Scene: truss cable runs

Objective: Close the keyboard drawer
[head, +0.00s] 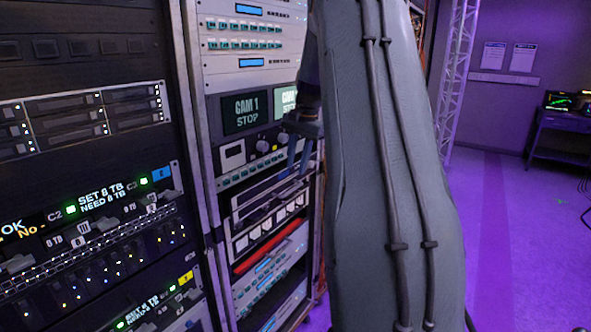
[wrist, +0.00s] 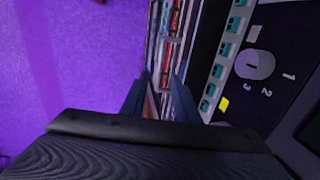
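What looks like the keyboard drawer (head: 262,203) is a dark, pale-edged unit in the middle rack, below a row of teal buttons. How far it stands out is hard to tell. My gripper (head: 300,168) points down just in front of its right part, and my arm hides the area to the right. Whether the fingers touch the drawer is unclear. In the wrist view my gripper (wrist: 160,82) has its two dark fingers apart, with rack fronts showing between them and nothing clearly held. The drawer cannot be told for certain in that view.
A monitor panel reading CAM 1 STOP (head: 245,112) is above the drawer. A red-striped unit (head: 268,250) is below. A server rack (head: 85,200) stands close on the left. Open purple floor (head: 520,240) and a desk (head: 565,125) are on the right.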

